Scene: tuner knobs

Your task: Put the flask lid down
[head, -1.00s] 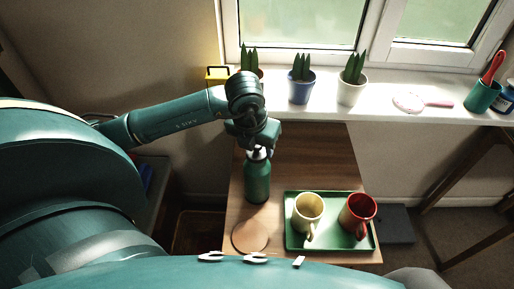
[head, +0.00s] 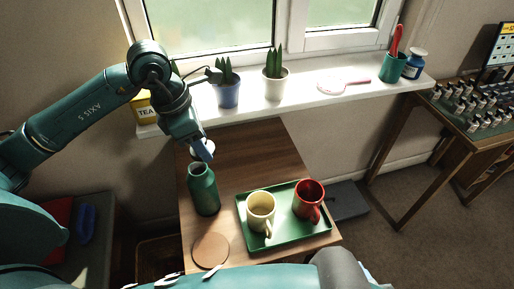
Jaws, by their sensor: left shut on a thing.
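The green flask (head: 203,190) stands upright on the wooden table, its top uncovered. My left gripper (head: 202,149) is just above and behind the flask's mouth. It is shut on the small pale flask lid (head: 206,152), which is partly hidden by the fingers. The lid is apart from the flask. My right gripper is not in view.
A green tray (head: 285,238) on the wooden table (head: 255,152) holds a cream mug (head: 260,212) and a red mug (head: 308,199). A round brown coaster (head: 210,250) lies in front of the flask. Bare wood lies behind the tray. Potted plants line the windowsill.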

